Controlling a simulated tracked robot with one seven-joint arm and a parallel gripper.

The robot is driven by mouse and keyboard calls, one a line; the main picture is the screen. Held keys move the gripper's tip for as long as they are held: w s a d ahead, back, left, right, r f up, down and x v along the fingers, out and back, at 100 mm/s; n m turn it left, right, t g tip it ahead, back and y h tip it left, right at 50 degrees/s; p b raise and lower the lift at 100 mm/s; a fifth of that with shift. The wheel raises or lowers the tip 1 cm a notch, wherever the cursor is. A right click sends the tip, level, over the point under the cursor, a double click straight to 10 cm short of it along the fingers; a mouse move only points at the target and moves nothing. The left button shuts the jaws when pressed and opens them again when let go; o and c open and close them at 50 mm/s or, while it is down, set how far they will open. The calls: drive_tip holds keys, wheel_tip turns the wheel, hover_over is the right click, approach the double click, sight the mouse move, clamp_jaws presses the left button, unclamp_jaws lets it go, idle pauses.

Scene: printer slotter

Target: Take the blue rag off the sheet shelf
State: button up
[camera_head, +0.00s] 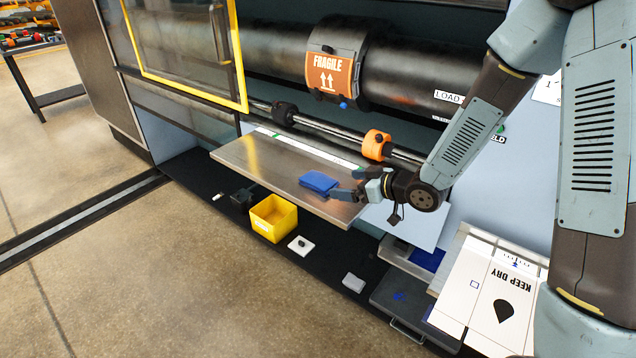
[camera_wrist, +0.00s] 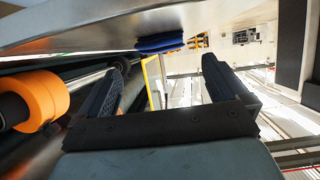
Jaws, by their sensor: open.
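The blue rag (camera_head: 318,183) lies folded on the metal sheet shelf (camera_head: 265,165), near its right front part in the head view. My gripper (camera_head: 346,184) is just to the right of the rag at the shelf's right end, with its fingers pointing toward it. In the wrist view the rag (camera_wrist: 160,43) shows ahead, against the shelf's surface (camera_wrist: 180,18) along the top of the picture. There my gripper (camera_wrist: 164,75) has its two fingers wide apart, with nothing between them. The rag appears apart from the fingers.
A roller bar with an orange collar (camera_head: 376,145) runs behind the shelf. A yellow bin (camera_head: 273,218) and small items sit on the dark ledge below. A large black cylinder with a FRAGILE label (camera_head: 330,72) is above. A white KEEP DRY box (camera_head: 490,295) stands at lower right.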

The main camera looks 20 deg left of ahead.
sight(330, 183)
drive_tip(key=shift+x, duration=3.4)
drive_tip(key=shift+c, duration=0.3)
drive_tip(key=c, duration=1)
drive_tip(key=shift+o, duration=0.2)
drive_tip(key=shift+r, duration=0.1)
